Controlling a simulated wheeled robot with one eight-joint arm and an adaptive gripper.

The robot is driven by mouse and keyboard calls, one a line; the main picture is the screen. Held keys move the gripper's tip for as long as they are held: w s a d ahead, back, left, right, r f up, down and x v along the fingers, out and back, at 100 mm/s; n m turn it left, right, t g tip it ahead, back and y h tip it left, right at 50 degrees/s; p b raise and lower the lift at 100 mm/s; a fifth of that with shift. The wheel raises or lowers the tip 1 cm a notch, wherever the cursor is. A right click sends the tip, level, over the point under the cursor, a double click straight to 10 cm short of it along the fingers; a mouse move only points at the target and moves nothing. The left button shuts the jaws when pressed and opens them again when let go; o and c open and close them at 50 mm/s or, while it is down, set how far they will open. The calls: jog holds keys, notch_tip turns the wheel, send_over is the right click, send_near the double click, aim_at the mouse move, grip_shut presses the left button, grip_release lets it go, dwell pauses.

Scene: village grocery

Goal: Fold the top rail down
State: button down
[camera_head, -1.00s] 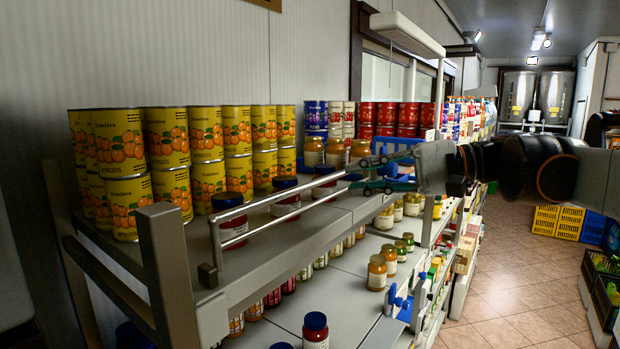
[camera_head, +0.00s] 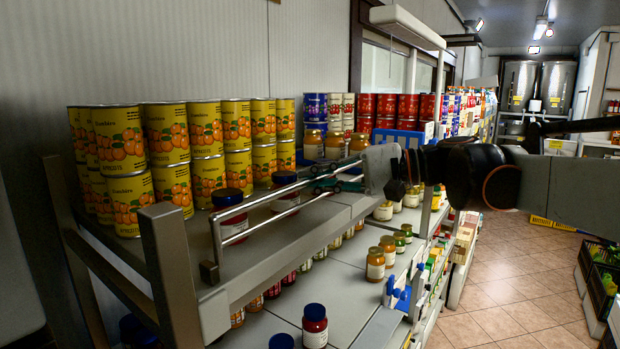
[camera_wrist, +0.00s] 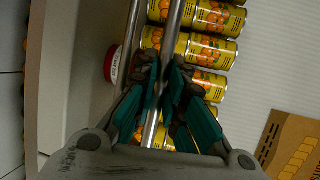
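The top rail (camera_head: 262,198) is the upper of two thin metal bars along the front edge of the shelf's top board. It stands raised on a short upright at the near end, above the lower bar (camera_head: 265,224). My gripper (camera_head: 338,184) is at the rail's far end. In the wrist view the teal fingers of my gripper (camera_wrist: 166,68) lie close on both sides of one bar (camera_wrist: 174,20) and look shut on it. The second bar (camera_wrist: 133,30) runs beside it, left of the fingers. The exact finger contact is partly hidden.
Stacked yellow apricot cans (camera_head: 205,130) and red jars with dark lids (camera_head: 229,214) stand behind the rail. A grey corner post (camera_head: 170,270) rises at the near end. More jars (camera_head: 315,325) stand on the lower shelf. The aisle floor (camera_head: 510,285) at right is clear.

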jog(key=shift+s+d+f+b, duration=0.1)
jog(key=shift+b, duration=0.25)
jog(key=s+d+n+y+b, duration=0.1)
jog(key=y+b, duration=0.1)
jog(key=b, duration=0.1)
jog(key=s+d+f+n+y+b, duration=0.1)
jog(key=n+y+b, duration=0.1)
jog(key=y+b, duration=0.1)
jog(key=d+f+n+y+b, duration=0.1)
jog(key=y+b, duration=0.2)
jog(key=b, duration=0.1)
jog(key=shift+s+d+f, duration=0.2)
jog(key=shift+s+d, duration=0.15)
jog(key=shift+s, duration=0.05)
jog(key=shift+n+y, duration=0.8)
jog(key=shift+s+d+f+b, duration=0.2)
jog(key=shift+d+f+b, duration=0.05)
jog(key=shift+f+b, duration=0.45)
jog(key=shift+s+d+f+b, duration=0.25)
jog(key=shift+f+b, duration=0.35)
jog(key=shift+b, duration=0.2)
jog(key=shift+s+d+f+b, duration=0.15)
jog(key=shift+d+f+b, duration=0.1)
jog(key=shift+f+b, duration=0.45)
jog(key=shift+f, duration=0.1)
